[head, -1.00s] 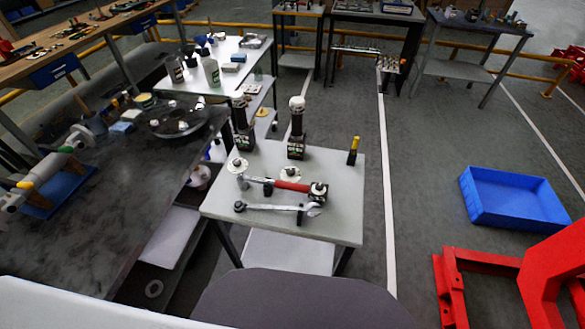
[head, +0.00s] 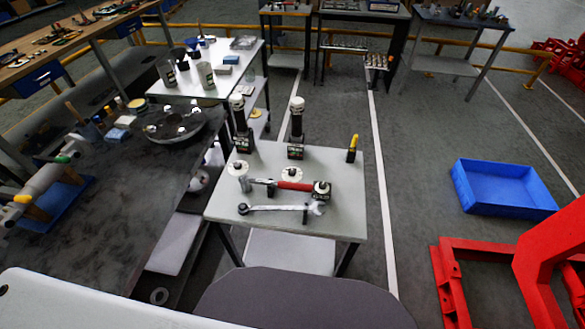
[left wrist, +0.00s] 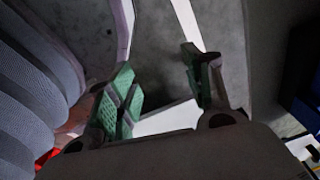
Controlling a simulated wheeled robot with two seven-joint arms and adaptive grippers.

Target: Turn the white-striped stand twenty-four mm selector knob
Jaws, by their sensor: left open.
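A small light-grey table (head: 335,215) stands ahead in the head view. Two black upright stands with white tops, a left one (head: 239,122) and a right one (head: 297,125), stand at its back edge. Which one is white-striped, and where the twenty-four mm selector knob is, I cannot tell at this size. Two pale round pieces, a left one (head: 238,169) and a middle one (head: 291,174), sit in front of them. My left gripper (left wrist: 160,95) is open and empty in the left wrist view, its green-padded fingers apart. Neither gripper shows in the head view.
A red-handled tool (head: 295,186), a wrench (head: 280,208) and a yellow-topped black piece (head: 352,148) are on the small table. A dark workbench (head: 95,225) stands left. A blue crate (head: 480,203) and red frame (head: 452,290) are right. Grey floor between is clear.

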